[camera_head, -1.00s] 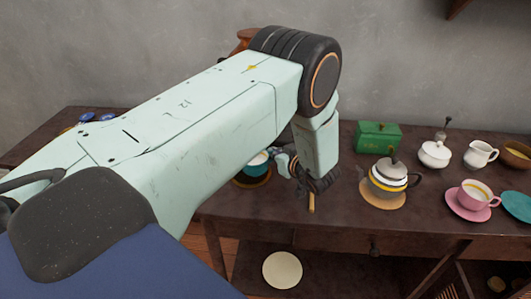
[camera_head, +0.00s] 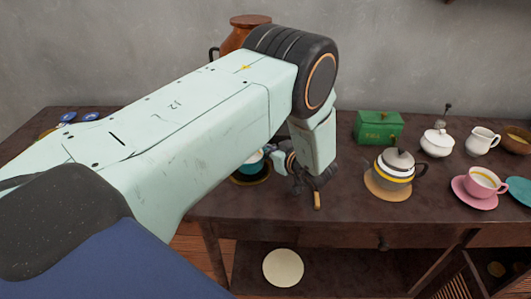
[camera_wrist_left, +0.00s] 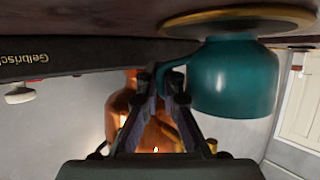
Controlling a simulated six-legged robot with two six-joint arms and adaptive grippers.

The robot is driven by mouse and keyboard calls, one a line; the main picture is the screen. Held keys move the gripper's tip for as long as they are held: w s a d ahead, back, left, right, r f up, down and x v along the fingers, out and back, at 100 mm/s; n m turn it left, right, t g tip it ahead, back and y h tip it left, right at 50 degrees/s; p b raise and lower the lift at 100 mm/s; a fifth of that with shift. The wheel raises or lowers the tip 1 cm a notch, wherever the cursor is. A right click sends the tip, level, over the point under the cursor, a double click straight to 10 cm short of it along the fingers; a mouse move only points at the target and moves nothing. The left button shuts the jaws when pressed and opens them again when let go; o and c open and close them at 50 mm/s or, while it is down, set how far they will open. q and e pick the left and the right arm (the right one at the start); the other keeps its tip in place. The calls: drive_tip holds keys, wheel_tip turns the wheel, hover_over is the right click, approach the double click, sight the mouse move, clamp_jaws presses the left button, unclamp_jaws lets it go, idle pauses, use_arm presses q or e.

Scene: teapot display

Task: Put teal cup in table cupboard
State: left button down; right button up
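The teal cup (camera_head: 253,163) stands on a dark saucer (camera_head: 251,179) on the table, partly behind my left arm in the head view. In the left wrist view the teal cup (camera_wrist_left: 235,78) hangs upside down in the picture, on its gold-rimmed saucer (camera_wrist_left: 240,18). My left gripper (camera_head: 307,190) is low over the table, right of the cup. In the left wrist view its fingertips (camera_wrist_left: 162,82) are close together at the cup's handle; whether they grip it is unclear. The table cupboard (camera_head: 450,280) shows a slatted part below the tabletop. My right gripper is out of view.
A teapot (camera_head: 393,168) on a round mat stands right of my gripper. A green box (camera_head: 378,127), white pot (camera_head: 437,142), white jug (camera_head: 482,141) and pink cup (camera_head: 482,183) stand farther right. An orange jug (camera_head: 240,36) is behind my arm. A cream disc (camera_head: 283,267) lies below.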

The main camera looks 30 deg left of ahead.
use_arm(q)
drive_tip(key=shift+s+r, duration=0.1)
drive_tip(key=shift+s, duration=0.05)
drive_tip(key=c, duration=2)
unclamp_jaws()
drive_tip(key=shift+w+f, duration=0.25)
drive_tip(key=shift+f, duration=0.1)
drive_tip(key=o, duration=0.4)
drive_tip(key=shift+s+d+r, duration=0.2)
drive_tip(key=shift+o, duration=0.5)
drive_tip(key=shift+a, duration=0.1)
drive_tip(key=shift+w+f, duration=0.15)
